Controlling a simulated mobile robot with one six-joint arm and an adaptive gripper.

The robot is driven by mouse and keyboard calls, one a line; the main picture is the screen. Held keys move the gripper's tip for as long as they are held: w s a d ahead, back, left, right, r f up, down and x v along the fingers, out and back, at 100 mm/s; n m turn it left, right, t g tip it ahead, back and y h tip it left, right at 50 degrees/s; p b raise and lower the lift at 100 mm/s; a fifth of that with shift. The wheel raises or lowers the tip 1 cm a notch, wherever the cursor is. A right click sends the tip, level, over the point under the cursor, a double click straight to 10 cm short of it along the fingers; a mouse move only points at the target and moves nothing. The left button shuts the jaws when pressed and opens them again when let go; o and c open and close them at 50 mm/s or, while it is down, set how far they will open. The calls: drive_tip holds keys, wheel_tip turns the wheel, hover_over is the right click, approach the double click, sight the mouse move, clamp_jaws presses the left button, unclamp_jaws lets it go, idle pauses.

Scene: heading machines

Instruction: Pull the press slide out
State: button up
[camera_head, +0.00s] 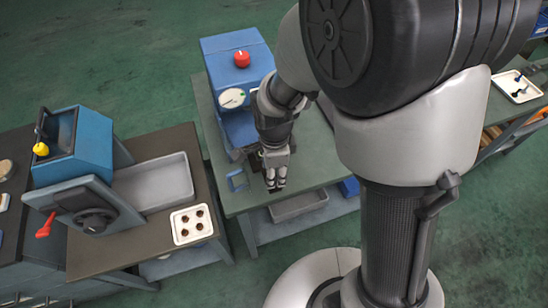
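The press is a blue box-shaped machine (222,47) on the middle table, with a red knob (242,59) on top and a round white gauge (232,98) on its front. A small blue loop (237,181), which looks like the slide's handle, sits low in front of the press near the table's front edge. My gripper (275,186) points down just right of this loop, apart from it in the picture. Its fingertips look close together, but the gap is too small to judge. My arm hides the right side of the press and part of its lower front.
The left table holds another blue machine (92,140) with a dark handwheel and red handle, a grey tray (185,180) and a white tray (176,236) with several dark parts. A white tray (498,80) lies far right. The middle table's front right (300,175) is clear.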

wheel_tip(320, 180, up, 8)
drive_tip(key=shift+s, duration=0.15)
idle(0.5)
drive_tip(key=s+d+r+n+t+b, duration=0.2)
drive_tip(key=s+d+r+n, duration=0.2)
drive_tip(key=s+d+n, duration=0.2)
drive_tip(key=s+d+r+n+t+b, duration=0.2)
drive_tip(key=s+d+r+n, duration=0.3)
drive_tip(key=n, duration=0.5)
drive_tip(key=s, duration=0.2)
drive_tip(key=shift+s+d+r+n, duration=0.3)
drive_tip(key=shift+s+d, duration=0.05)
